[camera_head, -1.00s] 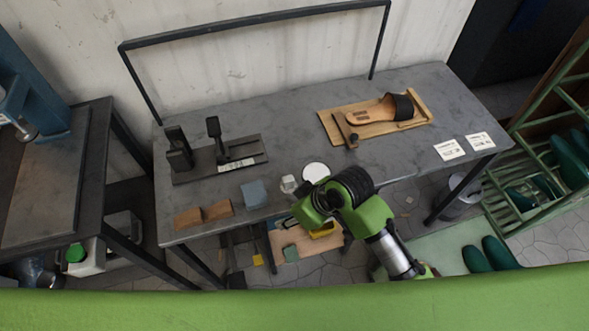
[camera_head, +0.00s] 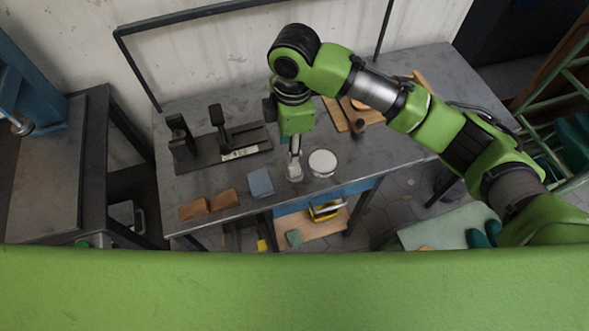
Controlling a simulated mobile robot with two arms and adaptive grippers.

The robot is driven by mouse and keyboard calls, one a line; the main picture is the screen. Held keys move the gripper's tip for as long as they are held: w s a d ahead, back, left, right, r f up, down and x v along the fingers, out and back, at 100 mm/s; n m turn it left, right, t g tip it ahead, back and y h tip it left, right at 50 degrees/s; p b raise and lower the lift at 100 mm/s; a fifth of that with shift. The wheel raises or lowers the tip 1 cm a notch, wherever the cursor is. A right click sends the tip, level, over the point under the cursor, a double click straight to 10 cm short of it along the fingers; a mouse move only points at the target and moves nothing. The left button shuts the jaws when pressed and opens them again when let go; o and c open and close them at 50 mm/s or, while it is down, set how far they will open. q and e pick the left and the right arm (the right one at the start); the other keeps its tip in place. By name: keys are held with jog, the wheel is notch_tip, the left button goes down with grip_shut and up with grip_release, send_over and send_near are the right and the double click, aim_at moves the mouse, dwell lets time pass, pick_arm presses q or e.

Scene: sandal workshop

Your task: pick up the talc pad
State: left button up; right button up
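A small whitish pad (camera_head: 295,175), which looks like the talc pad, lies near the front edge of the grey workbench, beside a round white dish (camera_head: 322,162). My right gripper (camera_head: 295,160) points down from above, with its fingertips at the pad and partly covering it. The fingers are seen almost edge-on, so I cannot tell whether they are open or closed around the pad. The pad seems to be at bench level. My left gripper is not in view.
A sandal board (camera_head: 337,115) is partly hidden by my arm. The workbench (camera_head: 375,155) is bare right of the dish.

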aim_at(294, 168)
jog(key=shift+h, duration=0.3)
jog(key=f, duration=0.5)
jog(key=w+d+f+p, duration=0.1)
jog(key=f, duration=0.1)
jog(key=shift+f, duration=0.3)
jog(key=f, duration=0.2)
jog(key=f+p, duration=0.1)
jog(key=f, duration=0.2)
jog(key=shift+w+d+f, duration=0.1)
jog(key=shift+w, duration=0.1)
grip_shut()
